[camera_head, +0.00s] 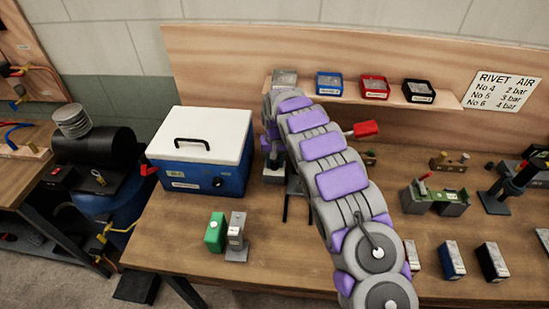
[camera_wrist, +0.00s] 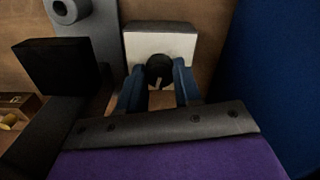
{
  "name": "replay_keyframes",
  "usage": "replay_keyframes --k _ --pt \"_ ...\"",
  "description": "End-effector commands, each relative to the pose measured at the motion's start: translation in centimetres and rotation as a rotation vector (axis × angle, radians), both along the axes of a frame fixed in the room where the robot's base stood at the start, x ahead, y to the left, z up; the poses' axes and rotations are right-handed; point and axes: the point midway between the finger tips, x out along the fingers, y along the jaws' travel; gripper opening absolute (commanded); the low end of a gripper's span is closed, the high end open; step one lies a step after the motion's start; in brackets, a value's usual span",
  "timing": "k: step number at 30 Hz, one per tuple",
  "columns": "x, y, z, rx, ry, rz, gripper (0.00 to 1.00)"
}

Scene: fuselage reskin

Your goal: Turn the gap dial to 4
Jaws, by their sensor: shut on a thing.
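The dial is a round black knob (camera_wrist: 159,66) with a short pale mark on its lower part. It sits on the front of a white-faced block (camera_wrist: 136,43) in the wrist view. My gripper (camera_wrist: 158,73) has its two blue fingers on either side of the knob and is shut on it. No numbers around the dial can be read, so its setting is not clear. In the head view my arm hides the dial and most of my gripper; a small pale block (camera_head: 273,173) shows just left of the arm.
A blue cooler box with a white lid (camera_head: 199,140) stands close left of my arm. A red-handled lever (camera_head: 366,129) sticks out behind the arm. A green block (camera_head: 216,232) stands at the front left. A shelf (camera_head: 394,98) with small bins is behind.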

Motion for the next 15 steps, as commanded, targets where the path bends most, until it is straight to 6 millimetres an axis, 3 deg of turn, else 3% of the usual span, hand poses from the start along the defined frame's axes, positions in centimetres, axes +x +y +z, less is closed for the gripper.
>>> replay_keyframes --k 15 --pt "-0.46 0.19 -0.1 -0.004 0.011 -0.477 0.03"
